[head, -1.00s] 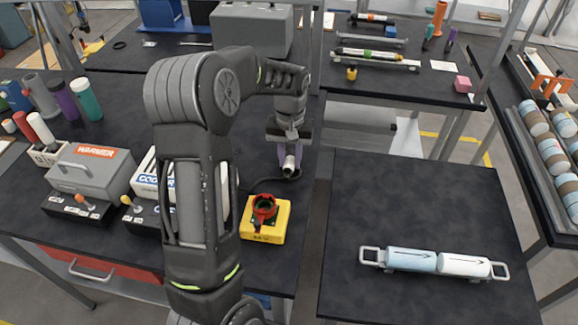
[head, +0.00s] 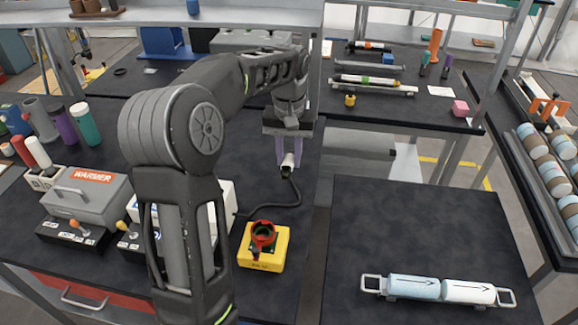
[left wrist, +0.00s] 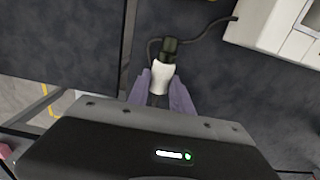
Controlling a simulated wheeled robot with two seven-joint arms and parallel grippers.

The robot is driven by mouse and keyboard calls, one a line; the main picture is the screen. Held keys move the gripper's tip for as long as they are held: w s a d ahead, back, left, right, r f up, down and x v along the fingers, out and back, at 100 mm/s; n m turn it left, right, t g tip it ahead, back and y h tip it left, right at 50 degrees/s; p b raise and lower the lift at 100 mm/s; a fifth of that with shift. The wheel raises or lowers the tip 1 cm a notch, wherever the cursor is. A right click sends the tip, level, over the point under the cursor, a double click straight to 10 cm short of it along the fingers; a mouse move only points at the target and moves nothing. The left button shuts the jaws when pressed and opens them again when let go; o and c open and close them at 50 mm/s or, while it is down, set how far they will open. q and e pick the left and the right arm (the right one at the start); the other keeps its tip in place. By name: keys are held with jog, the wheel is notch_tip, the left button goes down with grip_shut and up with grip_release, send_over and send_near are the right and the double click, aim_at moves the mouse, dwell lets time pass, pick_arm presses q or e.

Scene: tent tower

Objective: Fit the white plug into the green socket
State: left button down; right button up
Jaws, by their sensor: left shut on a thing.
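My left gripper (head: 288,157) is shut on the white plug (head: 288,162) and holds it above the black bench, behind the yellow box. In the left wrist view the white plug (left wrist: 162,78) sits between the purple fingers (left wrist: 163,92), its black end pointing away from the gripper body. A dark cable runs from the plug toward the white cooler unit. The green socket (head: 262,236) stands on a yellow box (head: 270,260), with a red ring or cap around its top; the plug is apart from it. My right gripper is not in view.
A grey warmer (head: 90,195) and a white cooler unit (head: 226,200), partly hidden by my arm, stand left of the yellow box. A table at the right (head: 420,215) bears a rack with two cylinders (head: 440,290). A gap separates the tables.

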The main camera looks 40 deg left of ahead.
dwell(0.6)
pick_arm(q)
jog(key=w+d+f+m, duration=0.2)
jog(key=d+f+m, duration=0.1)
jog(key=d, duration=0.7)
jog(key=w+d+f+m, duration=0.1)
jog(key=d+f, duration=0.3)
jog(key=d, duration=0.7)
jog(key=shift+w+d+f+m, duration=0.2)
jog(key=shift+w+f+m, duration=0.2)
jog(key=shift+m, duration=0.5)
